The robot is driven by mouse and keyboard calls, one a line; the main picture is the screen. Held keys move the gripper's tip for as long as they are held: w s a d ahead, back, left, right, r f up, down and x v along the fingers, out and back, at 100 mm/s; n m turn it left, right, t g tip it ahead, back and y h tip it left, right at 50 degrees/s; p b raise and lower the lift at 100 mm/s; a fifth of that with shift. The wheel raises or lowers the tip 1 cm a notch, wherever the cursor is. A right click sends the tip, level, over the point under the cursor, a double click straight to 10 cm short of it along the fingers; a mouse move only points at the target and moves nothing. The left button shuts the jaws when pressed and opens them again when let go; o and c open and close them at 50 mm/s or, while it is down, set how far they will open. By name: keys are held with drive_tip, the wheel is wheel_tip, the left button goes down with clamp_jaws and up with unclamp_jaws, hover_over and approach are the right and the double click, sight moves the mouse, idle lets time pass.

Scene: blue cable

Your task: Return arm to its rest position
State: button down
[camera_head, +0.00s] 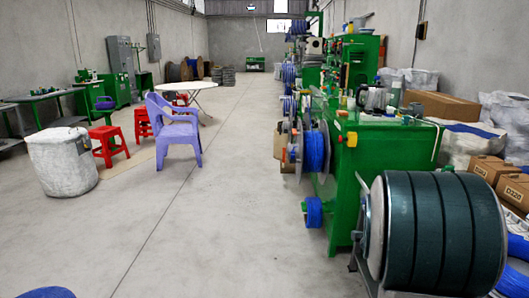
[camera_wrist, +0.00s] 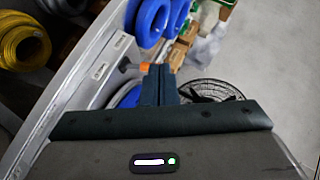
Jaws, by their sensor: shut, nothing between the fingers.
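My gripper (camera_wrist: 158,70) shows in the wrist view, pointing up the picture from its dark body. Its two fingers are together and nothing shows between them. Blue cable coils (camera_wrist: 151,20) are beyond the fingertips, apart from them. Another blue coil (camera_wrist: 130,97) is partly hidden left of the fingers. My arm and gripper do not show in the head view. There, a blue cable spool (camera_head: 315,150) hangs on the green machine (camera_head: 385,150), with a smaller blue spool (camera_head: 314,212) below it.
A large dark drum (camera_head: 440,232) stands at front right. A purple chair (camera_head: 175,130), red stools (camera_head: 107,146) and a white sack (camera_head: 62,162) are at left. The middle floor is clear. A yellow coil (camera_wrist: 22,42) and a round wire guard (camera_wrist: 210,90) are near my gripper.

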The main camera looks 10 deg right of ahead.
drive_tip(key=s+a+r+n+y+p, duration=0.25)
drive_tip(key=a+n, duration=0.25)
drive_tip(key=a, duration=0.3)
drive_tip(key=s+a+r+n+y+p, duration=0.1)
drive_tip(key=a+r+n+y+p, duration=0.25)
drive_tip(key=a, duration=0.35)
drive_tip(key=s+a+r+n+y+p, duration=0.2)
drive_tip(key=a+r+n+y, duration=0.25)
drive_tip(key=a, duration=0.35)
drive_tip(key=s+a+r+n+g+p, duration=0.1)
drive_tip(key=s+a+n+g+p, duration=0.1)
drive_tip(key=s+n, duration=0.3)
drive_tip(key=s+a+r+n+g+p, duration=0.2)
drive_tip(key=s+a+n+g+p, duration=0.1)
drive_tip(key=s, duration=0.9)
drive_tip(key=shift+a+r+n+g+p, duration=0.15)
drive_tip(key=shift+a+n+g+p, duration=0.35)
drive_tip(key=shift+n, duration=0.7)
